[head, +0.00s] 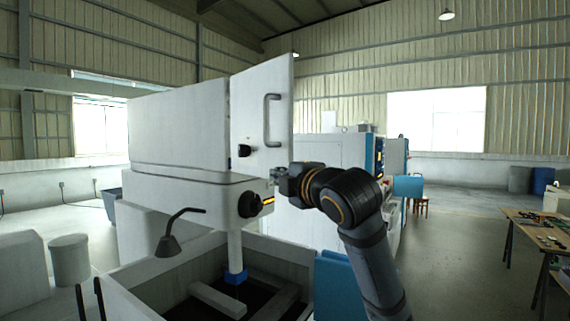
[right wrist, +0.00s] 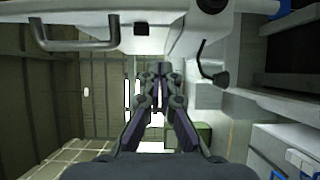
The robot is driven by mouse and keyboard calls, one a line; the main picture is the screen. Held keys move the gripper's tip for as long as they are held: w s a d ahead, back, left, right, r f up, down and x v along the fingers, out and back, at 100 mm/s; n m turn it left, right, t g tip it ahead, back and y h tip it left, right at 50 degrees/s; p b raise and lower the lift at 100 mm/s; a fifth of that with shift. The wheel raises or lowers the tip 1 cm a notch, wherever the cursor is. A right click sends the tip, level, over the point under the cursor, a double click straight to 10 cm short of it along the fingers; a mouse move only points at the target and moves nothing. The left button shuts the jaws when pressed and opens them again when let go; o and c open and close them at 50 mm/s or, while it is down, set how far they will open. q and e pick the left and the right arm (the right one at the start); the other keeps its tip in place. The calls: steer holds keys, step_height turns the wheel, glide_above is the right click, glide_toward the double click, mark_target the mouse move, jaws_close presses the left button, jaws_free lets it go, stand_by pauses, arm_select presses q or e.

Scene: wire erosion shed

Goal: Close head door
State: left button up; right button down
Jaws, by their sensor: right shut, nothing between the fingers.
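The head door (head: 260,90) is a pale flat panel at the right end of the white machine head (head: 180,130). It stands out at an angle from the head and looks open. It carries a grey bar handle (head: 273,120). In the right wrist view the handle (right wrist: 75,44) is at the upper left. My right gripper (head: 278,174) is shut and empty by the door's lower edge, below the handle; I cannot tell whether it touches the door. Its fingers (right wrist: 159,78) also show in the right wrist view. My left gripper is not in view.
Below the head is an open tank (head: 137,287) with a white column on a blue foot (head: 236,276) inside. A bent grey lamp (head: 169,243) rises at its left. A black knob (head: 249,204) is just below the door. Floor is clear at the right, before a workbench (head: 540,226).

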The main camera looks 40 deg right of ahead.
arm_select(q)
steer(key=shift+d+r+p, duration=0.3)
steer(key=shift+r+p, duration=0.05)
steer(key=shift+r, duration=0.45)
arm_select(e)
steer(key=w+d, duration=0.1)
steer(key=d, duration=0.1)
steer(key=w+d, duration=0.2)
steer(key=shift+w+d, duration=0.3)
steer(key=shift+d, duration=0.05)
steer(key=shift+w+a, duration=0.1)
steer(key=shift+a, duration=0.05)
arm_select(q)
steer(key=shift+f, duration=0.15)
